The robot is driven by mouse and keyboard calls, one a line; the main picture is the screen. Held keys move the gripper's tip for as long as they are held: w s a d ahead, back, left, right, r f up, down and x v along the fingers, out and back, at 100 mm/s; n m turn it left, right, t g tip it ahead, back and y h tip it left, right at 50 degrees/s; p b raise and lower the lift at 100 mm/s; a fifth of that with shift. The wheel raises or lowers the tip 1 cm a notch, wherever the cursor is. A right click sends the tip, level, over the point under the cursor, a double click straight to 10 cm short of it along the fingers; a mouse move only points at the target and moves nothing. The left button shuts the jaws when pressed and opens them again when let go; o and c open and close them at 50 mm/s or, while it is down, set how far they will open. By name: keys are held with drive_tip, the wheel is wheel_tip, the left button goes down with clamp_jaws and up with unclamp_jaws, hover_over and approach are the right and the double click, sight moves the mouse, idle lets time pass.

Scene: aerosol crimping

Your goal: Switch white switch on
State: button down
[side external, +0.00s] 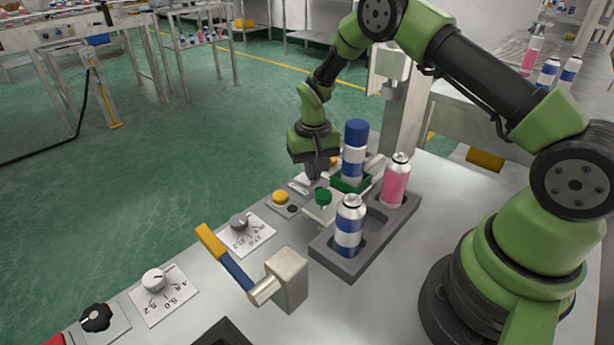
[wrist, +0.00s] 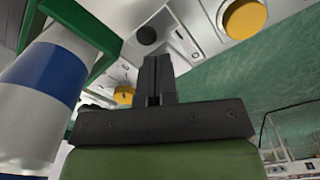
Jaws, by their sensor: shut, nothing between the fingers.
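In the wrist view a white plate with small dark marks (wrist: 186,45) shows just past the fingertips. The switch itself is too small to make out, so I cannot tell its position or whether the fingers touch it.
A blue-capped can (side external: 355,152) stands in a green holder (side external: 351,185) beside my gripper. A grey tray (side external: 350,262) holds a pink can (side external: 395,182) and a blue-and-white can (side external: 348,228). A yellow button (side external: 281,197), green knob (side external: 323,196), dials and a yellow-and-blue lever (side external: 228,258) are nearby.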

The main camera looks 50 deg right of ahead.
drive_tip(key=shift+f, duration=0.55)
idle(0.5)
wheel_tip(320, 180, up, 11)
drive_tip(key=shift+f, duration=0.2)
idle(1.0)
